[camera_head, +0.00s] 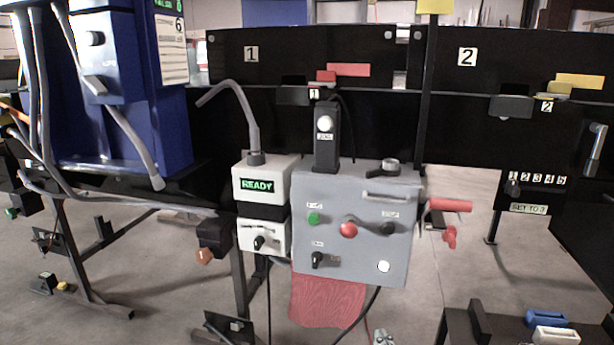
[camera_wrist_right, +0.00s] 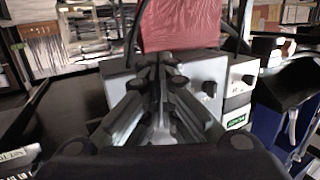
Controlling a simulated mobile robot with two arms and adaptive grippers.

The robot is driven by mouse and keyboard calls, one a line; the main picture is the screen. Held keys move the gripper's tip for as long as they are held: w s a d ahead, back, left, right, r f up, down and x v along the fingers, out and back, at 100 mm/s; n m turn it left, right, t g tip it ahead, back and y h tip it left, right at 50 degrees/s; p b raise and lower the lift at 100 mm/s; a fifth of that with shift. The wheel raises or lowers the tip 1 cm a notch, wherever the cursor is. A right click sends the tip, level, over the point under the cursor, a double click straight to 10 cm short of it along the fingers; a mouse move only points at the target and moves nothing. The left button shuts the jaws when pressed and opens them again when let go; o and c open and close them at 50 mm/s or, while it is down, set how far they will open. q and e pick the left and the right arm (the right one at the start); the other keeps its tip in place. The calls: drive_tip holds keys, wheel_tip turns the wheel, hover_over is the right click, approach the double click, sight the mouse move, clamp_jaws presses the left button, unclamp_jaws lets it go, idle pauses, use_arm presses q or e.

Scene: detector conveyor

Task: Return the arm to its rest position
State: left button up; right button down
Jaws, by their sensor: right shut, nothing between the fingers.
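My right gripper (camera_head: 384,338) shows only as a small tip at the bottom edge of the head view, below the grey control box (camera_head: 335,262). In the right wrist view the gripper (camera_wrist_right: 157,65) is shut and empty, its two fingers close together and pointing toward the control box (camera_wrist_right: 120,88) and the red cloth (camera_wrist_right: 182,25). I see no contact between the fingers and either one. The rest of my right arm is hidden below the head view. My left gripper is in neither view.
The control box carries buttons, knobs and a handle. A red cloth (camera_head: 326,297) hangs beneath it. A white unit (camera_head: 262,183) reading READY stands to its left, beside a blue machine (camera_head: 180,125). A dark table (camera_head: 510,335) with small blocks is at lower right. Open floor lies between.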

drive_tip(key=s+f+g+h, duration=0.2)
drive_tip(key=s+f+g, duration=0.6)
drive_tip(key=s+f, duration=1.05)
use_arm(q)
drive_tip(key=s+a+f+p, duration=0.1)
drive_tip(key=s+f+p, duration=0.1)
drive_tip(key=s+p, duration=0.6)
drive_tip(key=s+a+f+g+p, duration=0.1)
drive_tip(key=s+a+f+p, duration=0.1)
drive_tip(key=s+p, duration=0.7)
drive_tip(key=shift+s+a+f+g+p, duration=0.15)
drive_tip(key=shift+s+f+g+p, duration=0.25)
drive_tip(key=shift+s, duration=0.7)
use_arm(e)
drive_tip(key=s+d+f+g, duration=0.1)
drive_tip(key=s+f, duration=0.3)
drive_tip(key=s, duration=0.7)
drive_tip(key=s+d+f+g, duration=0.1)
drive_tip(key=s+f+g, duration=0.3)
drive_tip(key=s, duration=0.8)
drive_tip(key=s+d+f+g, duration=0.2)
drive_tip(key=s+f, duration=0.2)
drive_tip(key=s, duration=0.8)
drive_tip(key=shift+f+n+g+h, duration=0.2)
drive_tip(key=shift+n+g+h, duration=0.1)
drive_tip(key=shift+n, duration=0.1)
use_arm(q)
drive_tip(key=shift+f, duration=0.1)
use_arm(e)
drive_tip(key=shift+s, duration=0.1)
